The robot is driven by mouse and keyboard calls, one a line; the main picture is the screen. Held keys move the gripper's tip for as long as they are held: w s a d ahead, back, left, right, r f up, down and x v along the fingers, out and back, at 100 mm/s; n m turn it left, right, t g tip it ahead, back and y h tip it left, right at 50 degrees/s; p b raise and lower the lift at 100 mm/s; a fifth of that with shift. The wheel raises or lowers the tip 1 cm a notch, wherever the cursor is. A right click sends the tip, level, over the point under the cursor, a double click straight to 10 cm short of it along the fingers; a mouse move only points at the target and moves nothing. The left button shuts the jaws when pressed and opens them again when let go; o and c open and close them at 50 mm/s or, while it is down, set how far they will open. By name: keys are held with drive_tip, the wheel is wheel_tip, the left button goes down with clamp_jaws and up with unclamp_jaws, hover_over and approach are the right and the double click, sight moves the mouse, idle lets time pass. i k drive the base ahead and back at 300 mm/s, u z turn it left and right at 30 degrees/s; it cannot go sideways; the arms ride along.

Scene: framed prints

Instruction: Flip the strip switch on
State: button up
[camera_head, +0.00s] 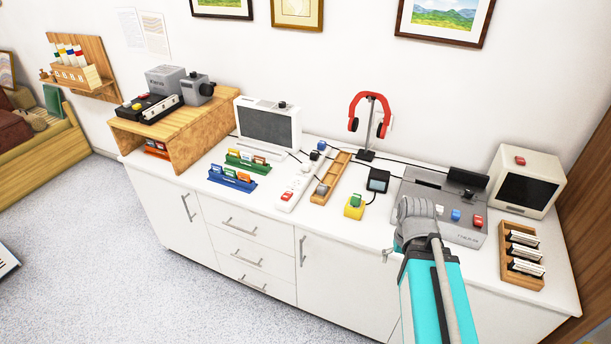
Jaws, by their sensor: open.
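A long white power strip (304,177) lies front to back on the white counter. A red switch (287,196) sits at its near end; I cannot tell from here which way the switch is tipped. A dark plug and a blue plug are at its far end. My gripper (389,254) shows only in small part beside the grey wrist of my teal arm, at the counter's front edge. It is open, right of the strip and apart from it. Most of the gripper is hidden by my own arm.
A wooden tray (323,197) lies just right of the strip. A yellow block with a green top (354,206) and a small dark screen (378,181) stand between strip and arm. Card racks (232,179) and a monitor (268,125) are to the left, a headphone stand (368,125) behind.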

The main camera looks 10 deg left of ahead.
sight(288, 195)
drive_tip(key=k, duration=1)
drive_tip(key=u, duration=0.5)
drive_tip(key=i, duration=1.25)
